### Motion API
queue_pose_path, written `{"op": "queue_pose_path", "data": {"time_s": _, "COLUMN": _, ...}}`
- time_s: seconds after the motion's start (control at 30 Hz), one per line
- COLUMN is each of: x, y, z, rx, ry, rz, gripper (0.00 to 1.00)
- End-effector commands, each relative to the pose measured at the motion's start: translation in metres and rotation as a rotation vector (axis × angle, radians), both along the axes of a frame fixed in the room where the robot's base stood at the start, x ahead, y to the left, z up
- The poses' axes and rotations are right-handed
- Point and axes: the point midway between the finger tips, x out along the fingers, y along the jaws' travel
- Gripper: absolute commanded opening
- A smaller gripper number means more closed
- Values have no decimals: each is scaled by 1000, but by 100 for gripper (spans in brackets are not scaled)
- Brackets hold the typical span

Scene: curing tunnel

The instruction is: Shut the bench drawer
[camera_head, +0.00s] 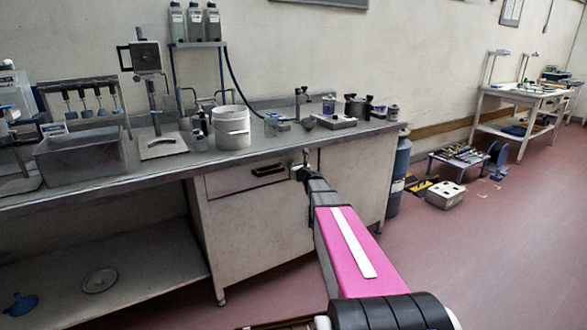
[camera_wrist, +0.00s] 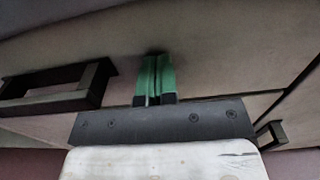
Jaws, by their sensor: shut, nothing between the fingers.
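The bench drawer (camera_head: 228,184) is a pale grey front with a black bar handle (camera_head: 268,170), set below the worktop. Its front looks flush or nearly flush with the bench; I cannot tell whether a small gap remains. In the wrist view the drawer front (camera_wrist: 215,65) fills most of the picture, with the black handle (camera_wrist: 60,88) at the left. My gripper (camera_head: 299,171) is at the right part of the drawer front, right of the handle. Its green fingers (camera_wrist: 154,62) are together and empty, pointing at the front. Their tips are touching it or very close; I cannot tell which.
The cupboard door (camera_head: 258,232) is below the drawer, and a second dark handle (camera_wrist: 270,136) shows at lower right. The worktop (camera_head: 170,172) holds a white bucket (camera_head: 233,128) and a grey bin (camera_head: 82,155). A blue-grey cylinder (camera_head: 400,170) stands right of the bench.

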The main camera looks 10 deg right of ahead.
Motion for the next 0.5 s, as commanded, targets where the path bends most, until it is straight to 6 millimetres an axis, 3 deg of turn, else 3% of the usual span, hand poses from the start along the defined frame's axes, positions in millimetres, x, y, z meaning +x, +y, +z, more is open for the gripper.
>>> {"op": "queue_pose_path", "data": {"time_s": 0.03, "x": 9, "y": 1, "z": 1, "rx": 2, "ry": -3, "rz": 2, "gripper": 0}}
{"op": "queue_pose_path", "data": {"time_s": 0.17, "x": 2, "y": -1, "z": 2, "rx": 2, "ry": -3, "rz": 2, "gripper": 0}}
{"op": "queue_pose_path", "data": {"time_s": 0.5, "x": -59, "y": -19, "z": 2, "rx": 1, "ry": -1, "rz": 3, "gripper": 0}}
